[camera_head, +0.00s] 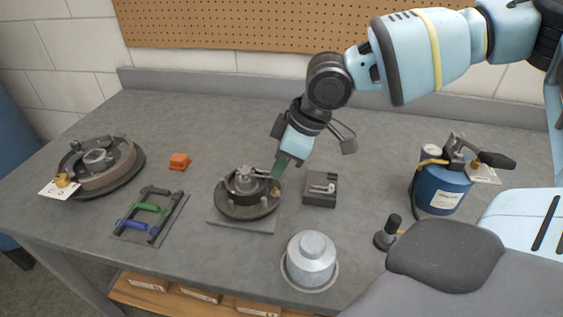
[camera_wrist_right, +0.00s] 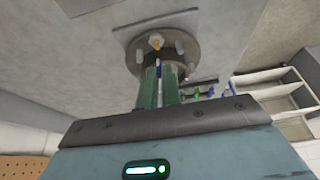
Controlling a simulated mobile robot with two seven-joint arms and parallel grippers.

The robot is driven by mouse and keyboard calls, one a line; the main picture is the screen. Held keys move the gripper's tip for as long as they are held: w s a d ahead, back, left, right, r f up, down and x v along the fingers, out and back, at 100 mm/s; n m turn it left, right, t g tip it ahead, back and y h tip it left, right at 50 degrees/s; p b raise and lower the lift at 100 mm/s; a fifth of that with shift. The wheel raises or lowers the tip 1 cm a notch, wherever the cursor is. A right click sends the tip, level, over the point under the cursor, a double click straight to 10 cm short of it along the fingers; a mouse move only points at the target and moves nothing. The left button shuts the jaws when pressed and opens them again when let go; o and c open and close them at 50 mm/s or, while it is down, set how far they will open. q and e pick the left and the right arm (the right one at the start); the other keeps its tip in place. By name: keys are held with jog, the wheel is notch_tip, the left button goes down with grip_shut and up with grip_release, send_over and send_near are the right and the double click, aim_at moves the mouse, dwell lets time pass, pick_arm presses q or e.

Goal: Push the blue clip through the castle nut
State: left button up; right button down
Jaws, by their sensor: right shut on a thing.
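My right gripper (camera_head: 277,172) reaches down beside the hub (camera_head: 241,207) in the middle of the bench. In the head view the clip is too small to make out. My left gripper is not in view.
A drum with a tag (camera_head: 108,170) lies at the left. A rack with green and blue handles (camera_head: 149,208) and an orange block (camera_head: 179,161) are left of the hub. A dark block (camera_head: 320,190), a grey metal can (camera_head: 311,257) and a blue torch canister (camera_head: 441,190) stand rightward.

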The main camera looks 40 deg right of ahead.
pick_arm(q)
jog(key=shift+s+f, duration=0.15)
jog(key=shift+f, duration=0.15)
pick_arm(e)
jog(key=shift+w+a, duration=1.1)
jog(key=shift+w, duration=0.25)
dwell(2.2)
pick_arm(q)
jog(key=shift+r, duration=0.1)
pick_arm(e)
jog(key=shift+w+a, duration=0.25)
dwell(1.0)
jog(key=c, duration=1.1)
grip_release()
jog(key=shift+r, duration=0.1)
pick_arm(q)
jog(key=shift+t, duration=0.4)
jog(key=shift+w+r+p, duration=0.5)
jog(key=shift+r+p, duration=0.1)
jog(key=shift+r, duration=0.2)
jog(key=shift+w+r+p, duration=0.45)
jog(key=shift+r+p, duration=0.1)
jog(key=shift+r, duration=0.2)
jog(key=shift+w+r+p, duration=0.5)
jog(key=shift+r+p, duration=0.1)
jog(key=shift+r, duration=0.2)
pick_arm(e)
jog(key=shift+r, duration=3.4)
